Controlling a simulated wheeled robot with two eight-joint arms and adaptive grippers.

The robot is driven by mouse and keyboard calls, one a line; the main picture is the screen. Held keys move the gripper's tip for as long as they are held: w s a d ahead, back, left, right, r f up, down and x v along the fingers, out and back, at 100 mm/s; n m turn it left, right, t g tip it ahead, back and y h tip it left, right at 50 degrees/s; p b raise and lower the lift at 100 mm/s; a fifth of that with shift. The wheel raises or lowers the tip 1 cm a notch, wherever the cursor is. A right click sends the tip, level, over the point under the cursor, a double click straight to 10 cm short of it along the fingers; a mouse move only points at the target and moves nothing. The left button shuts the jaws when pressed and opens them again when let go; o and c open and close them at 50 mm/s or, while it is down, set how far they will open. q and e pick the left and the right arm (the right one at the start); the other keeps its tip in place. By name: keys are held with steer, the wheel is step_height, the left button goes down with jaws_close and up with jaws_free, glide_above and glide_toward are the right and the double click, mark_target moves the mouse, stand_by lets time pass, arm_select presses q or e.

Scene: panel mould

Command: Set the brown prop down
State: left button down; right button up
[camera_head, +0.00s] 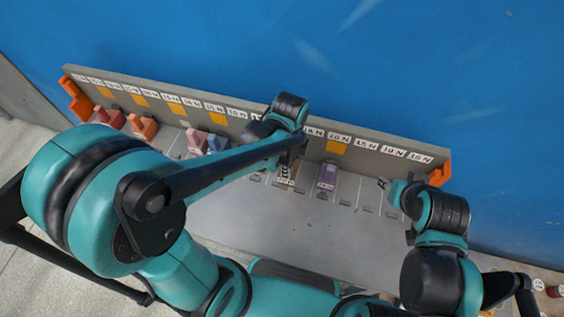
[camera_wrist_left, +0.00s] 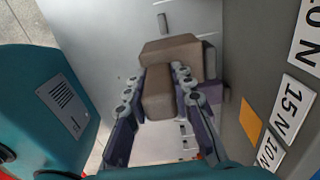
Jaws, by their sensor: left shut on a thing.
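The brown prop (camera_wrist_left: 172,52) is a blocky piece with a wide upper part and a narrower part held between the two fingers of my left gripper (camera_wrist_left: 160,92) in the left wrist view. The fingers press on it from both sides. In the head view my left gripper (camera_head: 288,166) is over the grey tray floor, close to the back wall, and its arm hides much of the area. Whether the prop touches the floor cannot be told. My right gripper (camera_head: 387,184) is small at the right of the tray, and its jaws are unclear.
The grey panel mould (camera_head: 250,225) has a back wall with number labels and orange squares. A purple prop (camera_head: 327,178) stands right of my left gripper. Pink props (camera_head: 196,139), a blue prop (camera_head: 217,143) and orange props (camera_head: 143,127) stand at the left.

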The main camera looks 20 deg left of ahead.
arm_select(q)
steer(key=w+a+f+b, duration=0.1)
steer(key=w+f, duration=0.1)
steer(key=f, duration=0.1)
steer(key=w+a+f+b, duration=0.1)
steer(key=w+f, duration=0.1)
steer(key=w+a+f+b, duration=0.1)
steer(key=w+f, duration=0.1)
steer(key=f, duration=0.1)
steer(key=shift+w+a+f, duration=0.25)
steer(key=shift+a+f, duration=0.1)
steer(key=shift+r, duration=0.1)
steer(key=shift+s, duration=0.1)
steer(key=c, duration=1.7)
jaws_free()
steer(key=shift+f+b, duration=0.2)
steer(key=shift+b, duration=0.15)
steer(key=o, duration=0.4)
steer(key=shift+r, duration=0.2)
